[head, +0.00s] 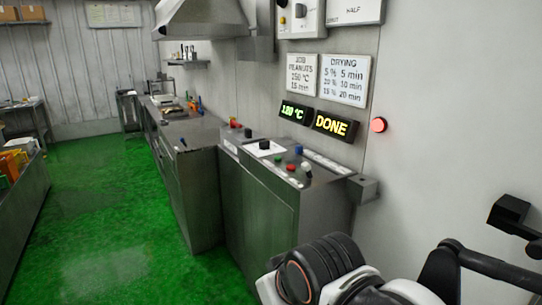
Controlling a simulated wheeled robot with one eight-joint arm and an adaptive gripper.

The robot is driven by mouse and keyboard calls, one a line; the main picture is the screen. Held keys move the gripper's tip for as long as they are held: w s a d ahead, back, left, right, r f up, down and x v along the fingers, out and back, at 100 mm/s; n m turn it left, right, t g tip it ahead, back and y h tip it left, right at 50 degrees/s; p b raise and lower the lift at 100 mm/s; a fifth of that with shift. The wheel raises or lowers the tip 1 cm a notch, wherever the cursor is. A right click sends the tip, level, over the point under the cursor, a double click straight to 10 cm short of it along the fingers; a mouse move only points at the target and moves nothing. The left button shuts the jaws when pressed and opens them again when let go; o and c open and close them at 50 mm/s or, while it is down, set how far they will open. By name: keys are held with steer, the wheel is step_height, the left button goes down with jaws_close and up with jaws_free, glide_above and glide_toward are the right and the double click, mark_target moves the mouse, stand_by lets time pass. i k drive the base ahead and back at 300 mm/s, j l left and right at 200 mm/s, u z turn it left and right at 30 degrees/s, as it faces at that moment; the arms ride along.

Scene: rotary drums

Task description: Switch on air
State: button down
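A steel control cabinet (270,213) stands against the wall in the middle of the head view. Black parts at the right edge look like my gripper (500,242), cut off by the frame and apart from the cabinet. Its opening is not clear.
A small grey box (363,188) juts from the wall right of the cabinet. A long counter (185,140) runs back leftward. Green floor (110,225) is clear at left.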

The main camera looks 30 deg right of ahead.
mark_target(306, 167)
steer(key=i, duration=0.9)
steer(key=z, duration=0.05)
